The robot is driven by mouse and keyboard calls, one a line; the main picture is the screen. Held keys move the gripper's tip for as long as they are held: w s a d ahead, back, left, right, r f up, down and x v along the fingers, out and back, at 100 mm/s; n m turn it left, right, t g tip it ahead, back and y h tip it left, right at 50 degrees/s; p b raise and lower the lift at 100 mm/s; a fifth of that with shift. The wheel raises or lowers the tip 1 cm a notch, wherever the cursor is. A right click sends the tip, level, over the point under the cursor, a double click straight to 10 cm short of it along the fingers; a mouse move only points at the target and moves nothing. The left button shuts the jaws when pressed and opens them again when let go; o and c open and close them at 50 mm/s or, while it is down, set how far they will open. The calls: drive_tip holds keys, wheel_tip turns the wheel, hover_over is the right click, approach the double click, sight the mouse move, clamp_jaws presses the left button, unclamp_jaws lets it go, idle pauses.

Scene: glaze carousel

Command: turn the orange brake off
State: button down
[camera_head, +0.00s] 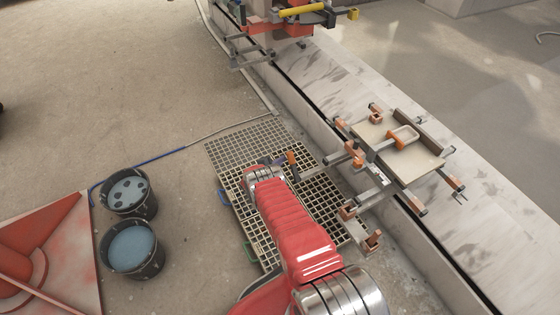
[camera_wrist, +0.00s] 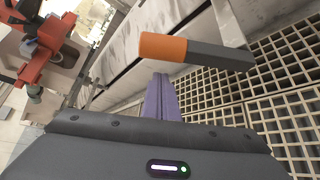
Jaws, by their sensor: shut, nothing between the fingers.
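The brake shows in the wrist view as a lever with an orange end (camera_wrist: 163,47) and a dark grey bar running right from it. In the head view a small orange piece (camera_head: 291,158), seemingly the same lever end, stands just beyond the tip of my red arm. My gripper (camera_wrist: 161,80) shows in the wrist view as purple fingers pressed together, empty. Its tips appear just below the orange end in the picture; I cannot tell whether they touch it.
Floor gratings (camera_head: 240,143) lie under my arm. A long pale wall (camera_head: 330,75) runs along the right, with a carriage bearing a cream board (camera_head: 425,160) over it. Two dark buckets (camera_head: 134,250) stand at the left. The floor at upper left is clear.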

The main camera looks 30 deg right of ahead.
drive_tip(key=shift+s+d+r, duration=0.25)
drive_tip(key=shift+s+r, duration=0.35)
drive_tip(key=shift+s, duration=0.2)
drive_tip(key=shift+a, duration=0.2)
